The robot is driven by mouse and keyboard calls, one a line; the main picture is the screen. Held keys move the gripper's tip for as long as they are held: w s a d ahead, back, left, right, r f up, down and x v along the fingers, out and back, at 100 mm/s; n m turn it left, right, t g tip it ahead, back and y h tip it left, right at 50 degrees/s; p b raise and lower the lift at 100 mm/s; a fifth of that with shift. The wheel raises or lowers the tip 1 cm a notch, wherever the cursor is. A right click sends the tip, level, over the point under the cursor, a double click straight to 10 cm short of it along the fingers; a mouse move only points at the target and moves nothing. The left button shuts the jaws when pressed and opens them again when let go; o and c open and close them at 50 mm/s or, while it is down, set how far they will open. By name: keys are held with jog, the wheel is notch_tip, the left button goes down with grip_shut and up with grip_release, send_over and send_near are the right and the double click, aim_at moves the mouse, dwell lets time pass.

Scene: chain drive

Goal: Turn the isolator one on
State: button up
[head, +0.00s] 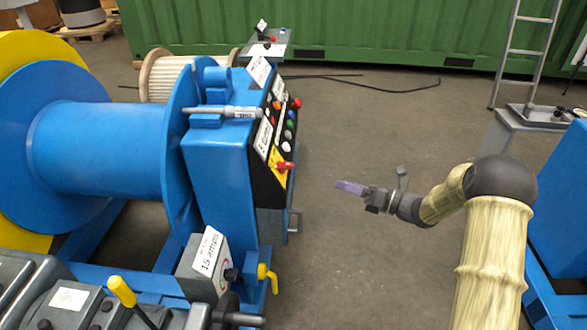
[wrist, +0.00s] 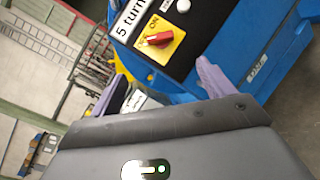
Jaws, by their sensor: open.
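The isolator is a red rotary handle on a yellow plate, low on the black control panel of the blue winch. It shows in the head view (head: 285,165) and in the wrist view (wrist: 158,40), where the plate carries an "ON" marking. My gripper (head: 350,187) is in free air to the right of the panel in the head view, apart from the handle. In the wrist view its two purple fingers (wrist: 160,82) are spread with nothing between them, and the isolator lies beyond the gap.
The control panel (head: 262,140) has several coloured buttons and a "5 turn" label (wrist: 128,18). A grey box marked "15 amps" (head: 205,262) and a yellow-handled lever (head: 122,291) are nearer. A metal handle (head: 295,221) sticks out below the panel.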

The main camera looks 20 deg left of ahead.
aim_at(291, 166)
jog(key=w+a, duration=0.1)
jog(key=a, duration=0.4)
jog(key=w+a+b, duration=0.1)
jog(key=a, duration=0.5)
jog(key=w+a+b, duration=0.1)
jog(key=a, duration=0.5)
jog(key=shift+w, duration=0.1)
jog(key=c, duration=1)
